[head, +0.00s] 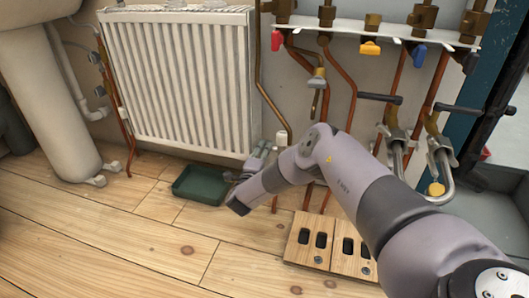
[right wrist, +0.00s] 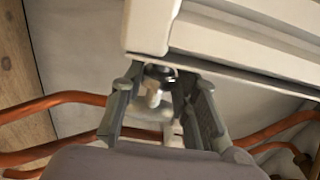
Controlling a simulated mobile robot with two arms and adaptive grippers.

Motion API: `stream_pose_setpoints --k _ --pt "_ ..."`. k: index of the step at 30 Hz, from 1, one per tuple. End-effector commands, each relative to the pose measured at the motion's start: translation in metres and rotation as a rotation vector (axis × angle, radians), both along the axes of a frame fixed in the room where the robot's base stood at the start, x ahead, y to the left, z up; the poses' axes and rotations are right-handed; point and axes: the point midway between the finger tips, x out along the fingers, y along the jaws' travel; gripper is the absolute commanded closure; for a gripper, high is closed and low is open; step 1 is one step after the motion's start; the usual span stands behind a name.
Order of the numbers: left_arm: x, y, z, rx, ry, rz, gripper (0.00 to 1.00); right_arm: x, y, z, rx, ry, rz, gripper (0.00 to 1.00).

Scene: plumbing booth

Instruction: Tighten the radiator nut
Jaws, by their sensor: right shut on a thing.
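The white radiator (head: 180,80) hangs on the wall in the head view. My right gripper (head: 260,155) is at its lower right corner, partly hidden behind my own wrist. In the right wrist view, the fingers of my right gripper (right wrist: 165,98) stand on either side of the shiny radiator nut (right wrist: 160,72), just under the radiator's bottom edge (right wrist: 225,65). The gripper is shut on the nut. A pale valve part (right wrist: 153,95) shows below the nut between the fingers. The nut is hidden in the head view. My left gripper is not in view.
A green tray (head: 200,186) lies on the wooden floor below the radiator. A wooden block with dark slots (head: 303,249) lies nearer. Copper pipes (head: 340,75) and a valve manifold (head: 372,28) are at the right. A white basin pedestal (head: 52,110) stands at the left.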

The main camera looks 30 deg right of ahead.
Motion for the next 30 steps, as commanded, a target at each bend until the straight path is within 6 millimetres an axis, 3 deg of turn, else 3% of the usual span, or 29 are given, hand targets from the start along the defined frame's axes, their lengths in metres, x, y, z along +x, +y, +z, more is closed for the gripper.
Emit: stream_pose_setpoints --k 11,12,20,30 --pt "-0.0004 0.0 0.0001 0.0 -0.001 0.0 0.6 -0.0011 0.0001 -0.0017 -0.002 0.001 -0.002 1.0" --pt "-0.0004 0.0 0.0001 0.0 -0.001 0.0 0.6 -0.0011 0.0001 -0.0017 -0.002 0.001 -0.002 0.69" --pt "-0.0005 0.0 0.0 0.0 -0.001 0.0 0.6 -0.0006 -0.0001 -0.001 -0.001 0.0 -0.001 0.52" --pt "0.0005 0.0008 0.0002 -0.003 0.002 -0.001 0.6 -0.0016 0.0017 -0.0008 -0.001 0.0 0.0 0.52"
